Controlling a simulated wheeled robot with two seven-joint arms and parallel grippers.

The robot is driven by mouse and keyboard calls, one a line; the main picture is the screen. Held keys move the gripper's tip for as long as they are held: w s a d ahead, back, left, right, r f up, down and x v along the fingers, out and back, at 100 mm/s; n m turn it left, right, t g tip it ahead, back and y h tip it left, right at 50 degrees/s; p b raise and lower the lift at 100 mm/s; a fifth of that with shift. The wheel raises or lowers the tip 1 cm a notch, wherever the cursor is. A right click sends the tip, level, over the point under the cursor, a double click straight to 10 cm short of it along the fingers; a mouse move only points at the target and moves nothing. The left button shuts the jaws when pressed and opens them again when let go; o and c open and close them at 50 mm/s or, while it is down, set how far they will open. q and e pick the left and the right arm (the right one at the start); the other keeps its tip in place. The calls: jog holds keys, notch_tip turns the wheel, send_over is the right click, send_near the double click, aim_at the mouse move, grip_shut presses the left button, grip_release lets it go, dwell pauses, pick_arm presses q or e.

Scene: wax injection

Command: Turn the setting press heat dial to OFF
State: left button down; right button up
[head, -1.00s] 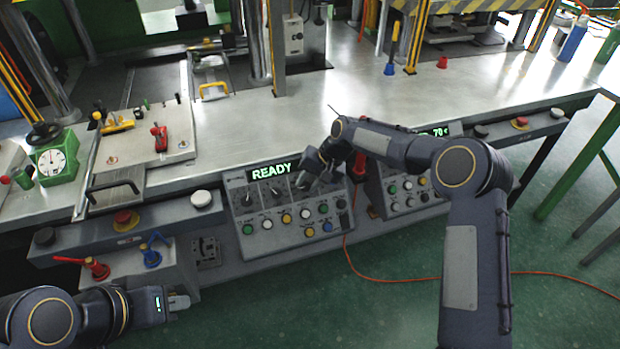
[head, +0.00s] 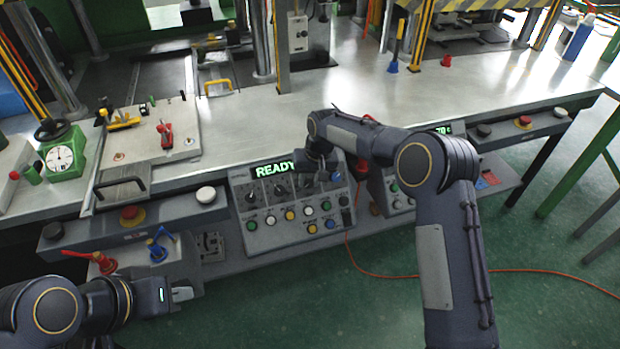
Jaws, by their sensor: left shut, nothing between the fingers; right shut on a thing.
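The sloped grey control panel (head: 290,238) under the READY display carries a row of dark dials and several coloured buttons. Two dials, the left one (head: 252,196) and the one beside it (head: 281,189), show clearly. My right gripper (head: 326,178) is at the upper right of this panel, shut on what appears to be a dial there. The gripper and wrist hide most of that dial, and its pointer and label cannot be read. My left gripper (head: 184,294) is shut and empty at the lower left, away from the panel.
A second panel (head: 396,196) stands to the right, partly behind my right arm. A red emergency button (head: 131,215) and a white button (head: 206,194) sit left of the panel. An orange cable (head: 372,274) runs down to the floor.

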jog(key=shift+f, duration=0.1)
jog(key=o, duration=1)
jog(key=shift+c, duration=0.2)
jog(key=v, duration=0.7)
jog(key=shift+r, duration=0.4)
jog(key=shift+s+d, duration=0.1)
